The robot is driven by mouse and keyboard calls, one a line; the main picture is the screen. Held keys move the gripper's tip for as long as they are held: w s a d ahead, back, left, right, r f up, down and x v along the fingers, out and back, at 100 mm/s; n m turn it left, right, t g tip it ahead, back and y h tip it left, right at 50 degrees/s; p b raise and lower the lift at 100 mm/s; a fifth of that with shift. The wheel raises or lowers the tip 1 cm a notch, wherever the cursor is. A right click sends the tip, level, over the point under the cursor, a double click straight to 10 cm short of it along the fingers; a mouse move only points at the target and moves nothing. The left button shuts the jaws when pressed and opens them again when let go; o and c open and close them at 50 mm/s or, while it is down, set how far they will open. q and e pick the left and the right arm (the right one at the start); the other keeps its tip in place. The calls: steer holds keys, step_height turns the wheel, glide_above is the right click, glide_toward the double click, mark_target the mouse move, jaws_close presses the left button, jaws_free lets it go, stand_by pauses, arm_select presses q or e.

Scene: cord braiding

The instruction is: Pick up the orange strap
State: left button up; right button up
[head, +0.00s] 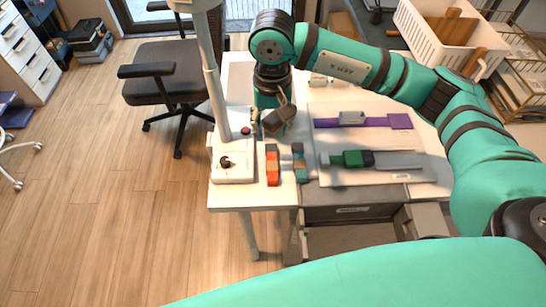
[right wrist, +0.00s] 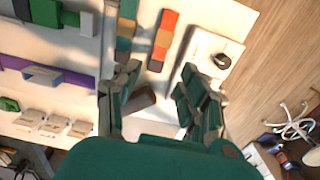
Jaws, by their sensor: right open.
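The orange strap (head: 272,167) lies on the white table near its front edge, running front to back, with a darker segment at its far end. It also shows in the right wrist view (right wrist: 163,42), beyond the fingertips. My right gripper (head: 277,120) is over the table, just behind the strap's far end. In the right wrist view its two fingers (right wrist: 160,88) are spread apart, and the strap is not between them. A dark brown piece (right wrist: 141,97) shows between the fingers; I cannot tell whether it touches them. My left gripper is not in view.
A brown and teal strap (head: 298,163) lies close right of the orange one. A white stand base (head: 233,172) with a tall pole is close left. Purple (head: 399,121) and green (head: 352,158) straps lie farther right. A grey drawer (head: 350,238) is open in front.

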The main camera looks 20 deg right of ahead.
glide_above(272, 159)
step_height(272, 159, down, 6)
steer(key=shift+d+r+p, duration=0.15)
steer(key=shift+r+p, duration=0.05)
steer(key=shift+p, duration=0.25)
step_height(272, 159, down, 2)
steer(key=shift+f, duration=0.1)
steer(key=shift+f+p, duration=0.25)
steer(key=shift+p, duration=0.1)
steer(key=f, duration=0.2)
steer(key=f+p, duration=0.1)
steer(key=shift+a+f, duration=0.2)
steer(key=shift+f, duration=0.45)
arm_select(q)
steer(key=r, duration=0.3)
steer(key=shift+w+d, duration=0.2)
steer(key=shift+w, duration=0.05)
arm_select(e)
steer(key=shift+f, duration=0.1)
jaws_close()
